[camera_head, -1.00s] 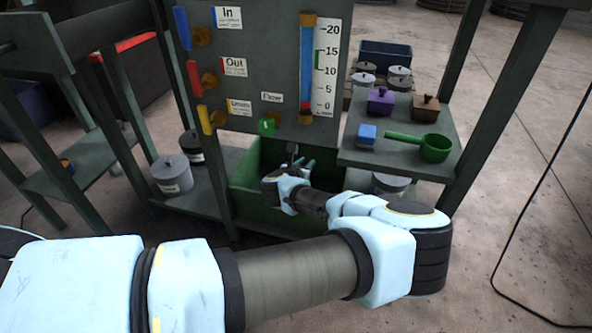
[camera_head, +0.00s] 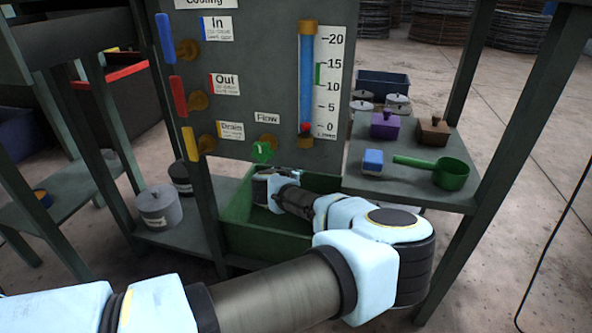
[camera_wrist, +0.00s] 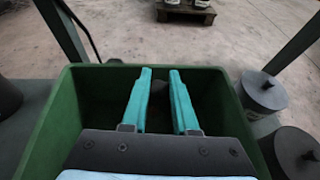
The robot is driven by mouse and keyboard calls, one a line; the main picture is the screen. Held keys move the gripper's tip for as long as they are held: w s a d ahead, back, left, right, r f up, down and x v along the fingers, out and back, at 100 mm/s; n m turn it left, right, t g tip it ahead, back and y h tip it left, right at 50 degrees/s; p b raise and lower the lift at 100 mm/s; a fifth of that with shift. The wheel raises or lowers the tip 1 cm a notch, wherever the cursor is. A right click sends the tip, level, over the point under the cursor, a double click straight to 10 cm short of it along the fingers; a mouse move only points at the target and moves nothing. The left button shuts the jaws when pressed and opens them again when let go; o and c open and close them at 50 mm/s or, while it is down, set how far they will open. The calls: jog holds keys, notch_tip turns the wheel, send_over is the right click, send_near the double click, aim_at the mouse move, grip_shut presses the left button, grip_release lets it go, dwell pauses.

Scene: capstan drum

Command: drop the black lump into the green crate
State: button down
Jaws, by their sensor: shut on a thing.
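The green crate (camera_head: 262,238) sits on the low shelf below the panel in the head view. In the wrist view its rim (camera_wrist: 50,128) surrounds my gripper on several sides. My gripper (camera_wrist: 160,74) has two teal fingers reaching over the crate, with a gap between them. The black lump (camera_wrist: 158,88) shows only as a dark patch between the fingers, poorly set off against the dark crate inside, and my fingers are shut on it. In the head view my fingertips are hidden behind the panel, and the lump cannot be seen there.
The panel (camera_head: 262,100) with coloured levers and a gauge hangs just above the crate.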

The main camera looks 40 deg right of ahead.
jog(key=shift+f+b, duration=1)
jog(key=shift+f, duration=0.75)
jog(key=c, duration=0.6)
grip_release()
jog(key=p+v, duration=0.3)
jog(key=v, duration=0.8)
